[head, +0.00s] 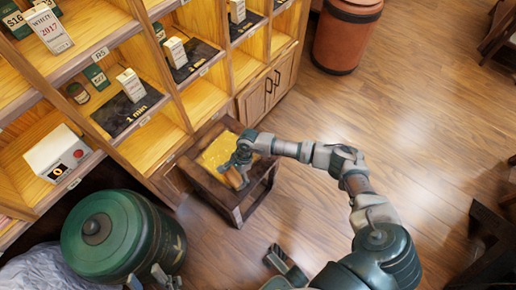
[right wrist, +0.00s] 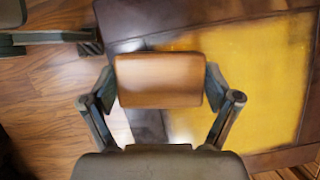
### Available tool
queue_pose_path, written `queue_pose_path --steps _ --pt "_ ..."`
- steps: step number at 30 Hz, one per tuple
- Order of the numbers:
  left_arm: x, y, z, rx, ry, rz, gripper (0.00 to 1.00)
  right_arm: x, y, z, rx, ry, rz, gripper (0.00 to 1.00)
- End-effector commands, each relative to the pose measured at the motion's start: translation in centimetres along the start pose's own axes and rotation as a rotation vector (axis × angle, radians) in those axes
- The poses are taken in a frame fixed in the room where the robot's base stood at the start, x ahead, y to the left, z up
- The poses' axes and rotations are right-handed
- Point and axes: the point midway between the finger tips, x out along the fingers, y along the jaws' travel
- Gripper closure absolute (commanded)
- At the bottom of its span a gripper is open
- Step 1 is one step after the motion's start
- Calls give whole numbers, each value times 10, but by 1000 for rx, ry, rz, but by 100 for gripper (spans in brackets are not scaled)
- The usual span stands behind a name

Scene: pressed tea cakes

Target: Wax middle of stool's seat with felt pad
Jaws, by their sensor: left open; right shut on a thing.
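The stool (head: 238,213) is low, with a dark wooden frame, and stands against the shelf unit in the head view. A yellow area (head: 216,150) covers much of its seat; it also fills the right of the right wrist view (right wrist: 245,80). My right gripper (head: 240,168) is over the seat's near right part, shut on the orange-brown felt pad (right wrist: 158,80). The pad lies crosswise between both fingers, over the dark border beside the yellow area. I cannot tell whether it touches the seat. My left gripper (head: 155,279) is open at the bottom edge, partly cut off.
A green lidded drum (head: 120,240) stands at the lower left, near the stool. The wooden shelf unit (head: 150,150) with boxes and price cards borders the stool's far left side. A brown bin (head: 346,35) stands at the back. The wooden floor to the right is mostly clear.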

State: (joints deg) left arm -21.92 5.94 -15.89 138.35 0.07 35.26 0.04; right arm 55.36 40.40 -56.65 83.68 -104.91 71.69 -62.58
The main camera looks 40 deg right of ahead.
Motion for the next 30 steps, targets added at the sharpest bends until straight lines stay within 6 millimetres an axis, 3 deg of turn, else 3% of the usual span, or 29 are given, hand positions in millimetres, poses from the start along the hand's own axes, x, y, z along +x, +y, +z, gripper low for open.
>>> queue_pose_path --steps 18,30 --pt "-1 -7 56 33 -428 -6 54 -49 -1 13 14 1 -8 40" --pt "-8 -8 70 40 -523 -9 54 -54 0 14 18 0 -5 40"
